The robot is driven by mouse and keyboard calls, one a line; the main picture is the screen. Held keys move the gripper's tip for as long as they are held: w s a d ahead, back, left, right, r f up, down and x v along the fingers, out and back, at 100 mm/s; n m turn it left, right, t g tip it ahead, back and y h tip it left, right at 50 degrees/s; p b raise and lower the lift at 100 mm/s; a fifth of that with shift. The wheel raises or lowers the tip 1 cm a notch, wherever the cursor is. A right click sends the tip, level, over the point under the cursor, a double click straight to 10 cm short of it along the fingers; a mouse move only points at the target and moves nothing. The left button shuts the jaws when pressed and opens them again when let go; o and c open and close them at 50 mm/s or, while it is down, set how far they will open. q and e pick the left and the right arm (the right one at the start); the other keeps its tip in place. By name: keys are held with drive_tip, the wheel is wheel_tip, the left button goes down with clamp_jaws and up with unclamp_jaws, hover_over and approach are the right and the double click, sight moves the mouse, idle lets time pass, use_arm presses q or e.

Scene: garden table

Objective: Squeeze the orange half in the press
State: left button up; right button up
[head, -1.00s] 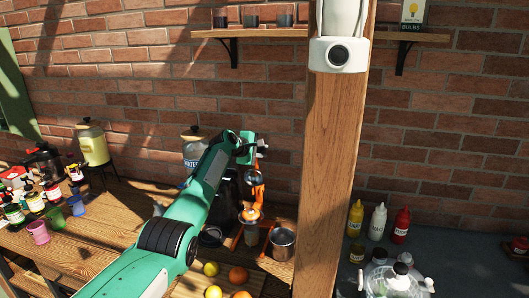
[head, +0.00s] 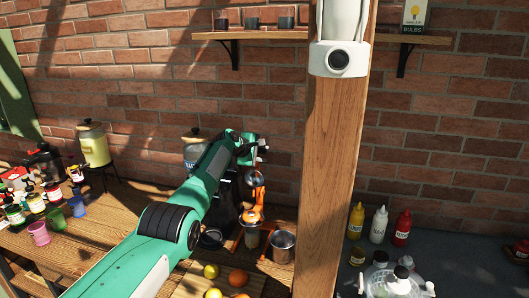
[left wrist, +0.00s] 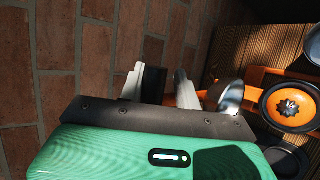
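The orange citrus press (head: 250,218) stands on the wooden table behind the fruit. Its raised orange arm carries a rounded metal cup (head: 257,178), which also shows in the left wrist view (left wrist: 231,96). In that view the orange bowl (left wrist: 268,103) with its dark ribbed centre lies to the right; I cannot make out an orange half in it. My left gripper (head: 262,148) is above the press, near the top of its arm. In the wrist view its fingers (left wrist: 166,88) are apart, with a bit of orange arm showing low between them; contact is unclear. My right gripper is out of view.
A metal pot (head: 283,246) stands right of the press, and a dark bowl (head: 212,239) left of it. Lemons (head: 211,271) and an orange (head: 238,278) lie in front. A wooden post (head: 332,180) rises close on the right. Small cups and paint jars stand at left.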

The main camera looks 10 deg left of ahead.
use_arm(q)
drive_tip(key=shift+o, duration=0.6)
drive_tip(key=shift+a+f, duration=0.45)
drive_tip(key=shift+a, duration=0.2)
drive_tip(key=shift+r, duration=0.2)
drive_tip(key=shift+a+r, duration=0.1)
drive_tip(key=shift+s+a+r, duration=0.2)
drive_tip(key=shift+s+r, duration=0.25)
drive_tip(key=shift+s, duration=0.1)
drive_tip(key=b+v, duration=0.4)
drive_tip(key=v, duration=0.7)
drive_tip(key=shift+s+d+r+b, duration=0.25)
drive_tip(key=shift+s+b, duration=0.05)
drive_tip(key=shift+s, duration=0.15)
drive_tip(key=shift+f, duration=0.1)
